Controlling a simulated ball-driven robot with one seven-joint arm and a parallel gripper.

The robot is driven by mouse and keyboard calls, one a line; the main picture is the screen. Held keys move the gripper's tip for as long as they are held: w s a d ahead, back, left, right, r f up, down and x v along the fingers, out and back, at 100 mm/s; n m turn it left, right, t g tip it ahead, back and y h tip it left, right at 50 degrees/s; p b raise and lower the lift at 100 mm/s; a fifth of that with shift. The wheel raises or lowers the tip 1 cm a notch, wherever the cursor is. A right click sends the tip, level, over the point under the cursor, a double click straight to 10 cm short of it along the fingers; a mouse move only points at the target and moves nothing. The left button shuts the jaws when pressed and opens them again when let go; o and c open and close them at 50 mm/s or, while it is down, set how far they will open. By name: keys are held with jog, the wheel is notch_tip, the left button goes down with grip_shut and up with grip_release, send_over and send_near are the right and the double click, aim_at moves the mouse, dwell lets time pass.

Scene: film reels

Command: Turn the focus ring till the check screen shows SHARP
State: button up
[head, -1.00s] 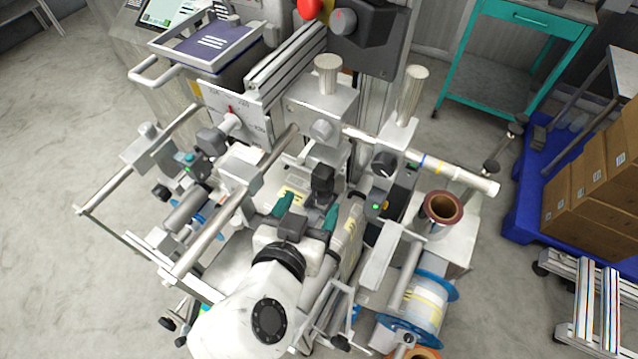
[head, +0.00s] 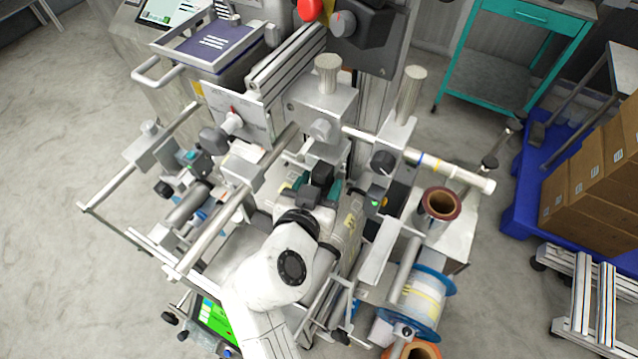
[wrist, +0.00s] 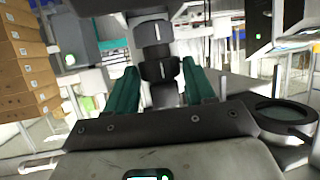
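My gripper (head: 319,184) has two green fingers and stands at the middle of the machine. In the wrist view its fingers (wrist: 160,68) are apart, with a stack of dark cylinders between them. The dark cylinder with a white mark (wrist: 161,70) looks like the focus ring; a gap shows on each side of it. In the head view a black block-like part (head: 320,172) shows between the fingers, and the arm hides what lies below. A bright green screen (head: 212,318) shows at the lower left, partly behind my arm; its words are too small to read.
Metal bars and rollers surround the gripper closely. Another screen (head: 160,12) is at the top left. A brown-cored roll (head: 440,204) and a blue-flanged reel (head: 424,300) stand to the right. Cardboard boxes (head: 580,190) sit on a blue pallet. Open floor lies at left.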

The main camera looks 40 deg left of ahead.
jog(key=c, duration=0.7)
jog(key=shift+o, duration=0.2)
jog(key=shift+f+b, duration=0.2)
jog(key=shift+b, duration=0.55)
jog(key=shift+a+m+t+h+b, duration=0.1)
jog(key=shift+m+t+h+b, duration=0.2)
jog(key=shift+m+h+b, duration=0.35)
jog(key=shift+r, duration=0.2)
jog(key=o, duration=1.1)
jog(key=shift+s, duration=0.1)
